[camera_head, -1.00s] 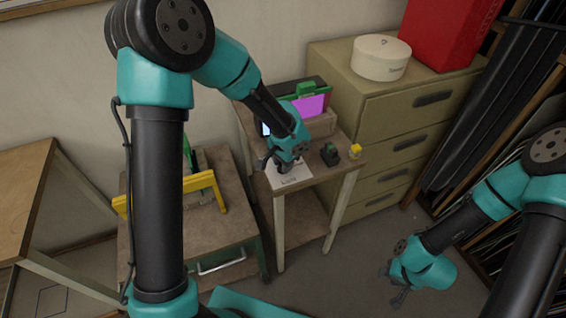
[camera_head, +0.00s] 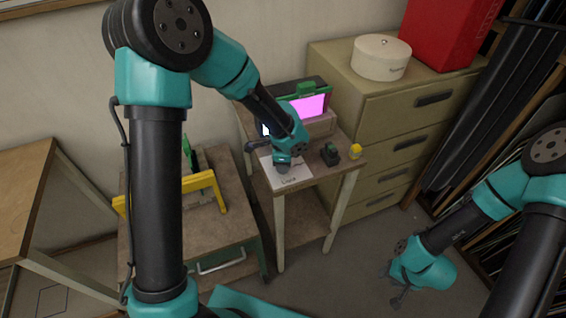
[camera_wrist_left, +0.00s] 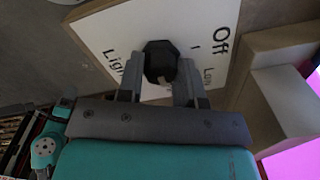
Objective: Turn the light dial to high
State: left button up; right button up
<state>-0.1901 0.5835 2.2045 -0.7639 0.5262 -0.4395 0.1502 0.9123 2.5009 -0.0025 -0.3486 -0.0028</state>
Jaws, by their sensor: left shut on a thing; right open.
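The light dial (camera_wrist_left: 160,60) is a dark faceted knob on a white panel (camera_wrist_left: 105,30) in the left wrist view. The panel carries "Off", "Low" and a partly covered "Light" label; I see no "High" mark. My left gripper (camera_wrist_left: 163,75) is shut on the dial, one finger on each side. In the head view the white panel (camera_head: 294,184) lies on a small table, and my left gripper (camera_head: 283,168) is over it, hiding the dial. My right gripper (camera_head: 393,285) is open and empty, low at the right, away from the panel.
A lit pink screen (camera_head: 308,106) with a green clip stands behind the panel. A small dark green object (camera_head: 330,154) and a yellow one (camera_head: 355,151) sit to its right. A drawer cabinet (camera_head: 400,110) stands at right, a cart with a yellow frame (camera_head: 205,185) at left.

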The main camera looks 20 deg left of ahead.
dwell(0.3)
pick_arm(q)
jog(key=o, duration=0.9)
jog(key=shift+r, duration=0.1)
jog(key=r, duration=1.7)
jog(key=shift+s+r, duration=0.15)
jog(key=shift+s, duration=0.1)
